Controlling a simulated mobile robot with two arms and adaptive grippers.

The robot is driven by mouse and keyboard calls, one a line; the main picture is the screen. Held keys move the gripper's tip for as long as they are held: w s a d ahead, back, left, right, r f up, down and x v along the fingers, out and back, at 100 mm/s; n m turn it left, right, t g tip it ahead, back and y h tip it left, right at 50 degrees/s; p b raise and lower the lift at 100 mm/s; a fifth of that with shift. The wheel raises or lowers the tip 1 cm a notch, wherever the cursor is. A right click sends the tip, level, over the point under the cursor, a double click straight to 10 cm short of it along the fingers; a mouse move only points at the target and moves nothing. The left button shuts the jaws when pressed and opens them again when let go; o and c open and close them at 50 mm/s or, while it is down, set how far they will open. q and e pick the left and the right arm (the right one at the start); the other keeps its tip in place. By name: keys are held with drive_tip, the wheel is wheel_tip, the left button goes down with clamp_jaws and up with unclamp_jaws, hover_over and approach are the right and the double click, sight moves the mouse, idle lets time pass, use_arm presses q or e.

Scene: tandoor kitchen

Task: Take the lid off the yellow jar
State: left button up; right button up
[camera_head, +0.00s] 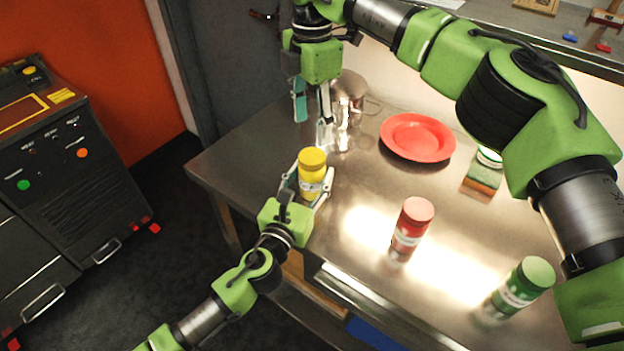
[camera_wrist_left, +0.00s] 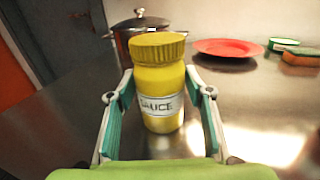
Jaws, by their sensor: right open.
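The yellow jar (camera_head: 311,182) stands upright near the table's left front edge, with its yellow lid (camera_head: 312,158) on. In the left wrist view the jar (camera_wrist_left: 160,88) shows a "SAUCE" label and its ribbed lid (camera_wrist_left: 157,47). My left gripper (camera_head: 311,186) has one finger on each side of the jar's body, below the lid. The fingertips are close to the jar; whether they press on it I cannot tell. My right gripper (camera_head: 312,115) is open and empty, pointing down above the table, behind the yellow jar and higher up.
A steel pot (camera_head: 349,92) stands close beside my right gripper. A red plate (camera_head: 417,137) and a sponge (camera_head: 483,180) lie further right. A red jar (camera_head: 411,226) and a green jar (camera_head: 523,284) stand at the front. The table between them is clear.

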sight(312, 156)
use_arm(q)
clamp_jaws()
use_arm(e)
drive_tip(key=m, duration=0.3)
drive_tip(key=shift+m, duration=0.3)
drive_tip(key=shift+f+m, duration=0.3)
drive_tip(key=shift+m, duration=0.2)
wheel_tip(312, 156, down, 7)
drive_tip(key=shift+f, duration=0.2)
drive_tip(key=shift+c, duration=0.3)
